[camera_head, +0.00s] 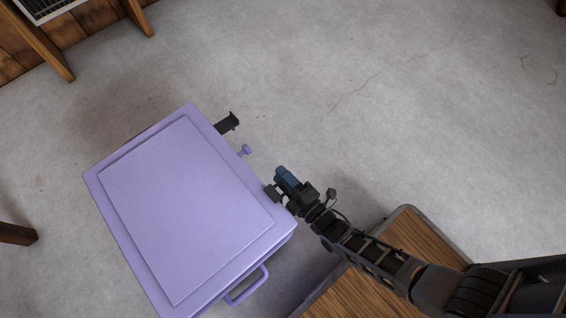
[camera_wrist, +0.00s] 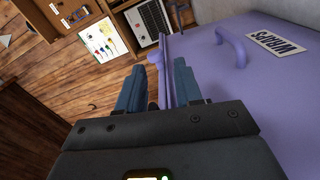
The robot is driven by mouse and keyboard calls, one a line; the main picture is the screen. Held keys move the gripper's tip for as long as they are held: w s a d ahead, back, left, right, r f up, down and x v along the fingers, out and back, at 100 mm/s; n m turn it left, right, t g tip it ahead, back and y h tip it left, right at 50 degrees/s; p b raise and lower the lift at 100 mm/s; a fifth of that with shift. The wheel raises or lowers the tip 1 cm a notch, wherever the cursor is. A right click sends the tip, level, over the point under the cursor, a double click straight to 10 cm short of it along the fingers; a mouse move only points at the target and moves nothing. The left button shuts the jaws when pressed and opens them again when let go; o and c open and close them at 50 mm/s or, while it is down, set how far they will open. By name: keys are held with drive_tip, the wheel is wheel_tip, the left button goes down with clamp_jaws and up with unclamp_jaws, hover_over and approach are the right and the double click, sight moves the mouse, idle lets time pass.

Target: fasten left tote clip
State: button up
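A lavender tote (camera_head: 262,262) with its lid (camera_head: 190,200) lying on top stands left of centre in the head view. A black clip (camera_head: 228,122) sticks out from its upper right side, swung away from the lid.
A lavender handle (camera_head: 248,287) sticks out from the tote's near side; a "WRAPS" label (camera_wrist: 276,41) shows beside the handle in the wrist view. A wooden-topped piece (camera_head: 345,292) stands close at the lower right. The grey floor (camera_head: 400,110) beyond is clear.

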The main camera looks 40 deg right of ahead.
drive_tip(key=shift+s, duration=0.15)
drive_tip(key=s+p, duration=0.1)
drive_tip(key=s, duration=0.6)
drive_tip(key=shift+s, duration=0.25)
